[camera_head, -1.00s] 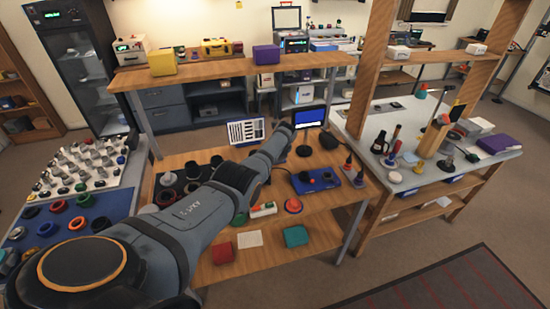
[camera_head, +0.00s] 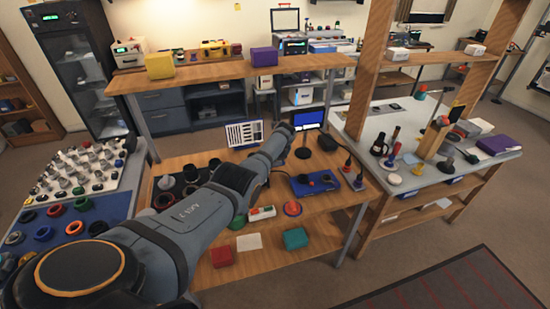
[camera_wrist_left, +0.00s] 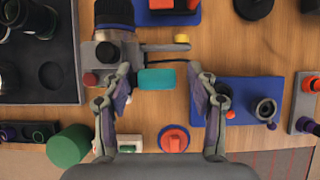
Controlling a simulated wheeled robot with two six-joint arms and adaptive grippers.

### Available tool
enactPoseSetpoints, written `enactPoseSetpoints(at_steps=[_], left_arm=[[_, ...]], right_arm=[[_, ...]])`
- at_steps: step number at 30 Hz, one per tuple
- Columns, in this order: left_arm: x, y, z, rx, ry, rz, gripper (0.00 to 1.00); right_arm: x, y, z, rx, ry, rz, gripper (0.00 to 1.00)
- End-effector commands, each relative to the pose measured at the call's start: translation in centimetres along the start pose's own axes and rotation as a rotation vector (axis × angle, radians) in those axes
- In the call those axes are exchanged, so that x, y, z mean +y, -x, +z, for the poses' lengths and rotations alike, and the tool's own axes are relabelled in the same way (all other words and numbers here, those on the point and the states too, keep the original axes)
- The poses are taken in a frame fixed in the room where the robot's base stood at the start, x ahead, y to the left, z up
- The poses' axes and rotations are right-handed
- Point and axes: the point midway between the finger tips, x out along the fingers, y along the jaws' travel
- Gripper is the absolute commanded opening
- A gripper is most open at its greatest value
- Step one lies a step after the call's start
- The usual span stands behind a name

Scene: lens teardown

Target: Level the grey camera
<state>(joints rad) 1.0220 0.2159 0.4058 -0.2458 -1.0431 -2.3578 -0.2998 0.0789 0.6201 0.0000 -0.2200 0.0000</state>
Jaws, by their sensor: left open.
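In the left wrist view, a grey boxy body (camera_wrist_left: 108,54) that looks like the grey camera lies left of centre, with a dark ribbed cylinder at its top edge and a dark red knob at its left. A grey bar with a yellow end (camera_wrist_left: 181,38) reaches right from it, and a teal block (camera_wrist_left: 156,79) is at its lower right. My left gripper (camera_wrist_left: 160,76) is open, its fingers either side of the teal block. The left finger overlaps the grey body's edge; contact cannot be told. In the head view, my left arm hides this spot. My right gripper is out of view.
In the wrist view, a dark tray (camera_wrist_left: 62,100) is at the left, a green cylinder (camera_wrist_left: 69,145) at the lower left, a red button (camera_wrist_left: 173,139) below the gripper and a blue panel (camera_wrist_left: 237,90) at the right. A small screen (camera_head: 309,119) stands on the bench.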

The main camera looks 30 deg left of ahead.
Motion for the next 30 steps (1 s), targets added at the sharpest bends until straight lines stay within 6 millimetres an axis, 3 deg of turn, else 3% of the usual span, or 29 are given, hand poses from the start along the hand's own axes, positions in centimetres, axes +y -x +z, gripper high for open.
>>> enactPoseSetpoints(at_steps=[8,12,22,30], left_arm=[[-0.1,1.1,0.0,0.0,0.001,0.001,0.58],[0.0,2.9,-0.2,0.001,-0.001,0.0,0.58],[-0.2,9.7,0.1,0.0,-0.001,-0.002,0.58],[-0.2,11.8,0.1,0.001,-0.002,0.001,0.58]], right_arm=[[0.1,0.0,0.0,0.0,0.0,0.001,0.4],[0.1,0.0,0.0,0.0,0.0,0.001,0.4],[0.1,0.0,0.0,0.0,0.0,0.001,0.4],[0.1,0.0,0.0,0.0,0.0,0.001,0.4]])
